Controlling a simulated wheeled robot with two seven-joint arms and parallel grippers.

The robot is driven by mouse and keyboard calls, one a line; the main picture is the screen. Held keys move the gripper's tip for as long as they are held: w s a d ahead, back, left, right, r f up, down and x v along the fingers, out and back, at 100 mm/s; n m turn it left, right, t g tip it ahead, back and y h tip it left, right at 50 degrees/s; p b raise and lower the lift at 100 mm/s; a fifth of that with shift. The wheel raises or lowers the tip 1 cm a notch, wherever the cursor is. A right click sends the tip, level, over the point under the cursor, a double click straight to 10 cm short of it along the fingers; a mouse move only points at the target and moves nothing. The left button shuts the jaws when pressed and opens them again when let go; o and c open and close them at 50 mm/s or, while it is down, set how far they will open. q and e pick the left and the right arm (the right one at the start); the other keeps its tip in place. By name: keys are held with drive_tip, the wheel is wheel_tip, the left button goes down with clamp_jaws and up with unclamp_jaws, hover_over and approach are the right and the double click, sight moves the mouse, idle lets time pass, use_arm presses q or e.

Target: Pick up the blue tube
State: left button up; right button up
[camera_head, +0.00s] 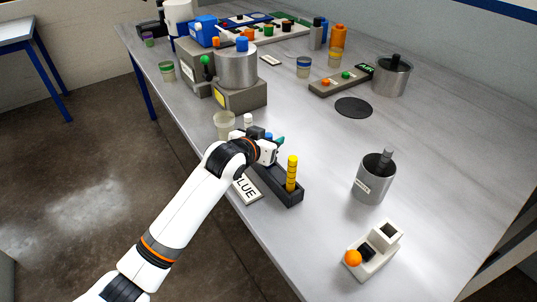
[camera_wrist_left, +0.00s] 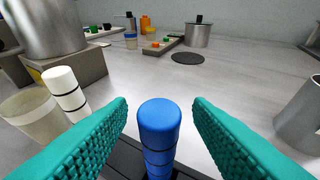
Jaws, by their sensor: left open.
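The blue tube (camera_wrist_left: 158,127) stands upright in the dark rack, between the two teal fingers of my open left gripper (camera_wrist_left: 160,135) in the left wrist view. A gap shows on both sides of the tube. In the head view my left gripper (camera_head: 272,143) is over the rack (camera_head: 290,197), and only a bit of the blue tube (camera_head: 268,136) shows behind it. A yellow tube (camera_head: 291,174) stands at the rack's near end. A white tube (camera_head: 248,121) stands at its far end, and also shows left of the fingers in the wrist view (camera_wrist_left: 65,92). My right gripper is not in view.
A translucent cup (camera_head: 224,125) stands beside the rack's far end, near a steel pot on a grey base (camera_head: 240,95). A label reading "LUE" (camera_head: 246,190) lies left of the rack. A steel cup (camera_head: 372,182) and a white device with an orange ball (camera_head: 375,252) stand right. The table between is clear.

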use_arm(q)
drive_tip(key=shift+c, duration=0.4)
clamp_jaws()
